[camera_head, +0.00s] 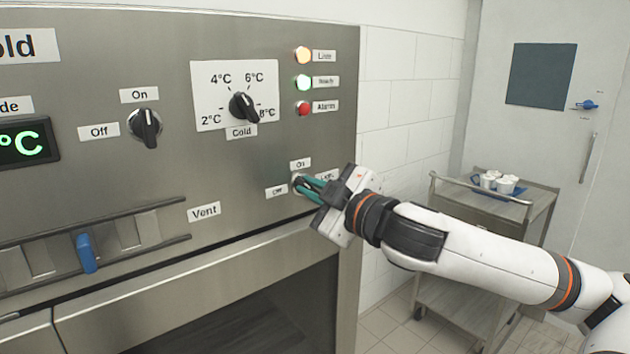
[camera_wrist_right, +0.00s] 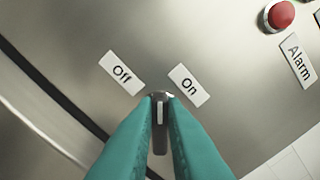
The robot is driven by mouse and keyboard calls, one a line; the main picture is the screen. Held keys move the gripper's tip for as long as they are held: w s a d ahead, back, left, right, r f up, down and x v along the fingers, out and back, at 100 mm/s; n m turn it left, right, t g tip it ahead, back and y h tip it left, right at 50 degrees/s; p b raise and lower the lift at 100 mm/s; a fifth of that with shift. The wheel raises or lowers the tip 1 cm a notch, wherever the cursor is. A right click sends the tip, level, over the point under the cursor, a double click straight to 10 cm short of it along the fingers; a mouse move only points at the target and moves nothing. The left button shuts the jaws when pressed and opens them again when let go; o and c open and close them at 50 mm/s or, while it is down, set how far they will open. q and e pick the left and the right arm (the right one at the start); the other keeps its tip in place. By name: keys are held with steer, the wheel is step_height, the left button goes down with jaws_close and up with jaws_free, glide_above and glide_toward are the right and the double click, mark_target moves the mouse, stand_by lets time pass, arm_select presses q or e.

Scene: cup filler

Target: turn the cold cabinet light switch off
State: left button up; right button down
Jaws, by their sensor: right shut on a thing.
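The light switch is a small dark rotary knob (camera_wrist_right: 159,140) with a white line on its grip. It sits on the steel panel below an On label (camera_head: 300,164) and right of an Off label (camera_head: 276,191). My right gripper (camera_head: 304,184) is shut on this knob, its teal fingers on either side of it. In the right wrist view the fingertips (camera_wrist_right: 160,104) flank the knob, and its white line points between the Off label (camera_wrist_right: 122,73) and the On label (camera_wrist_right: 188,86). The fingers hide much of the knob in the head view. My left gripper is not in view.
Another Off/On knob (camera_head: 146,128) and a temperature dial (camera_head: 243,107) are on the panel. A red alarm lamp (camera_head: 303,108) is above the switch. A vent slider with a blue handle (camera_head: 86,253) is lower left. A cart (camera_head: 500,209) with cups stands right.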

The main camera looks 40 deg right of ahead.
steer(key=shift+a+f+n+p, duration=0.15)
steer(key=shift+n+p, duration=0.6)
steer(key=shift+n, duration=1.4)
steer(key=shift+a+f+n+p, duration=0.2)
steer(key=shift+n+p, duration=0.55)
steer(key=shift+n, duration=1.4)
steer(key=shift+d+f, duration=0.15)
steer(key=c, duration=1.5)
jaws_free()
steer(key=shift+s, duration=0.1)
